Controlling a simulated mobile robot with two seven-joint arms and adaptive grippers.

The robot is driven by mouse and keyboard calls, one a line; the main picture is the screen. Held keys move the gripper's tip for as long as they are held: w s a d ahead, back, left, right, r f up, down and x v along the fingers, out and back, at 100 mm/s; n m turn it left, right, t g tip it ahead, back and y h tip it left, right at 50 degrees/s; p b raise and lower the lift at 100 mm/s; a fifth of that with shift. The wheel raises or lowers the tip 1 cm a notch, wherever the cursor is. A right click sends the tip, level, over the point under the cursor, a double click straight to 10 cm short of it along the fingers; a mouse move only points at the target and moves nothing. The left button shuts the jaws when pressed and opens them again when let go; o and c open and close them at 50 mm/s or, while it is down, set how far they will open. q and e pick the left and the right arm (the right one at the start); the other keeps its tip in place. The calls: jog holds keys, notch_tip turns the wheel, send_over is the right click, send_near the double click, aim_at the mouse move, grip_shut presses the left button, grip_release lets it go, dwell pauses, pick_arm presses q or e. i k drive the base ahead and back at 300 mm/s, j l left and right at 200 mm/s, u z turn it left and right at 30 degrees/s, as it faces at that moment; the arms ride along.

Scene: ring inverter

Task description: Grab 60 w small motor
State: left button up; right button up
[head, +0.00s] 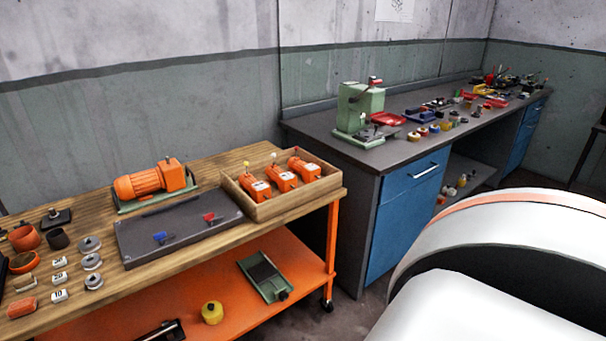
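Three small orange motors sit side by side in a wooden tray (268,214) at the right end of the wooden bench: a left one (256,188), a middle one (281,178) and a right one (304,168). Each has a pale label, too small for me to read, so I cannot tell which is the 60 W one. Neither of my grippers is in view.
A larger orange motor (150,181) on a green base stands left of the tray, behind a dark grey board (180,226). Pots, weights and small blocks crowd the bench's left end. A dark workbench (350,160) with a green press (360,108) stands right.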

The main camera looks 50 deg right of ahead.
aim_at(287, 181)
jog(key=l+z, duration=0.1)
jog(key=z, duration=0.35)
jog(key=i+z, duration=0.1)
jog(key=z, duration=0.35)
jog(key=i+z, duration=0.1)
jog(key=z, duration=0.35)
jog(key=i+l, duration=0.1)
jog(key=i, duration=0.25)
jog(key=i+l, duration=0.1)
jog(key=i, duration=0.2)
jog(key=z, duration=0.05)
